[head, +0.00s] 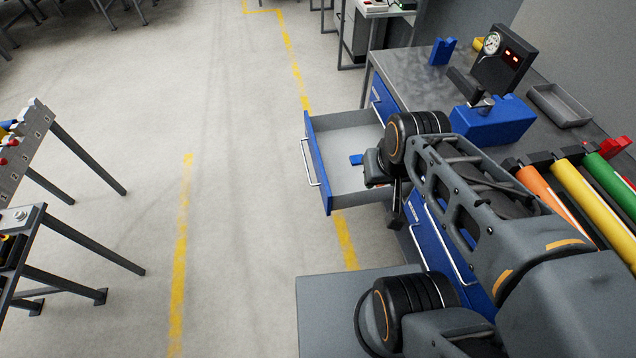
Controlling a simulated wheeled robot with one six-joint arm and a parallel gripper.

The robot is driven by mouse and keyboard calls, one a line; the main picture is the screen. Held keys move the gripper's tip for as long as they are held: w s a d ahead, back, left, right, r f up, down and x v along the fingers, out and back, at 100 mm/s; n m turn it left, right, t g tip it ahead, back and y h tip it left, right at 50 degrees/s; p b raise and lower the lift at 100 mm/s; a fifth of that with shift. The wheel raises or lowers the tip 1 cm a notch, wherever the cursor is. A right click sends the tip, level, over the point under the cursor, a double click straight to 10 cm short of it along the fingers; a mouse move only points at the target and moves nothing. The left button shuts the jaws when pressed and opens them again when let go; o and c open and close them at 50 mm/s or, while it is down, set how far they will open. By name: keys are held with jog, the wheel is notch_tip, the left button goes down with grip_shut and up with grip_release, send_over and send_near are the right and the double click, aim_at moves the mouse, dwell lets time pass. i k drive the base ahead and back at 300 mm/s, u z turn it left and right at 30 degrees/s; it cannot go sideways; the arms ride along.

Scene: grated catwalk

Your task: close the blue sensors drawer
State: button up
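A blue-fronted drawer (319,164) is pulled well out of the grey workbench, toward the left of the picture. Its front has a silver bar handle (309,163), and its inside is pale grey. A small blue object (356,159) shows inside it. No label can be read on this front, so I cannot tell that it is the sensors drawer. My gripper (394,206) is at the drawer's bench-side end, pointing down, clear of the handle. Its fingers are small, dark and partly hidden by my wrist, so I cannot see whether they are open. Contact with the drawer cannot be told.
Other blue drawer fronts (437,240) are shut along the bench. The benchtop (425,75) carries a blue vise (492,121), a gauge box (503,60), a grey tray (558,104) and coloured cylinders (590,200). Floor left of the drawer is clear up to dark-legged stands (30,235).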

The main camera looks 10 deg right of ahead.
aim_at(331, 138)
jog(key=u, duration=0.65)
jog(key=i, duration=0.65)
jog(key=u, duration=1.35)
